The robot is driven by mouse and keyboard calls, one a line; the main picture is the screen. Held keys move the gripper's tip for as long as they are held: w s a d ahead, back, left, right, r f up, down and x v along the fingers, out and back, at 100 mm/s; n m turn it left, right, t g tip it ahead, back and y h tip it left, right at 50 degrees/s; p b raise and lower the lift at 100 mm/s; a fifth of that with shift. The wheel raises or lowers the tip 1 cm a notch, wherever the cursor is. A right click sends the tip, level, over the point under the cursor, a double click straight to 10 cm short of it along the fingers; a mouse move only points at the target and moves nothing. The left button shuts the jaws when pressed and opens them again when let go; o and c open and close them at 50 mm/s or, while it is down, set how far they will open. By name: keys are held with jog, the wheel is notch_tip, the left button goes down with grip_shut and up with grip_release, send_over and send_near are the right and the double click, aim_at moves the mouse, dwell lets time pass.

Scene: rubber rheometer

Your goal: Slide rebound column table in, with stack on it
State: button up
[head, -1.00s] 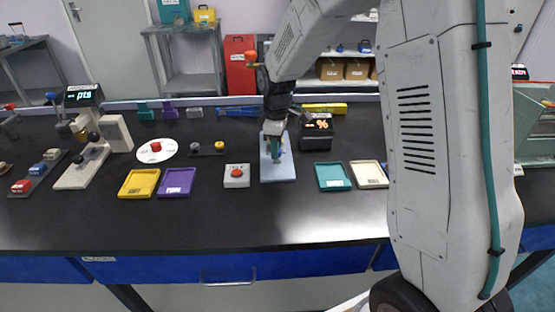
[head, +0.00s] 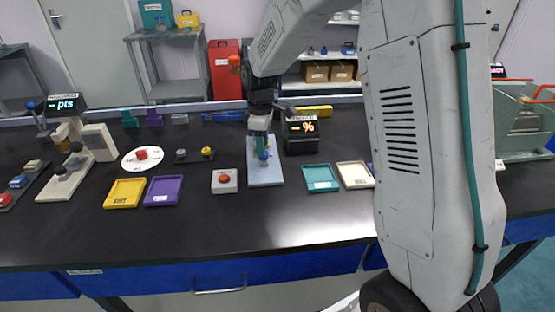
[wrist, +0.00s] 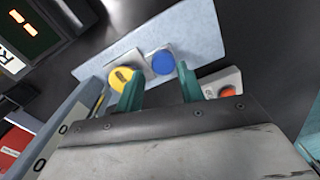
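A pale blue base plate (head: 266,176) lies on the black bench, left of the teal tray. A blue round knob (head: 264,155) shows over it, under my gripper (head: 261,146). In the wrist view the pale plate (wrist: 198,32) carries the blue knob (wrist: 162,62) and a yellow disc (wrist: 121,79) with a dark mark. My gripper (wrist: 160,88) has two teal fingers standing apart, pointing toward the knob and disc. The knob shows beyond and between the tips, with a gap on each side. My gripper hides much of the column, and I cannot make out a separate stack.
Yellow (head: 125,193) and purple (head: 163,191) trays lie farther left. The front bench is clear.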

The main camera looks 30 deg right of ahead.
notch_tip(320, 180, up, 2)
jog(key=shift+s, duration=0.15)
jog(key=s+r, duration=0.1)
jog(key=s, duration=1.4)
jog(key=shift+s+a, duration=0.25)
jog(key=shift+s, duration=0.1)
jog(key=s+r+m, duration=0.5)
jog(key=s+r, duration=0.1)
jog(key=s, duration=0.3)
jog(key=s+r+m+t, duration=0.1)
jog(key=s+r+m, duration=0.5)
jog(key=s, duration=0.4)
jog(key=shift+s+d, duration=0.25)
jog(key=shift+d, duration=0.2)
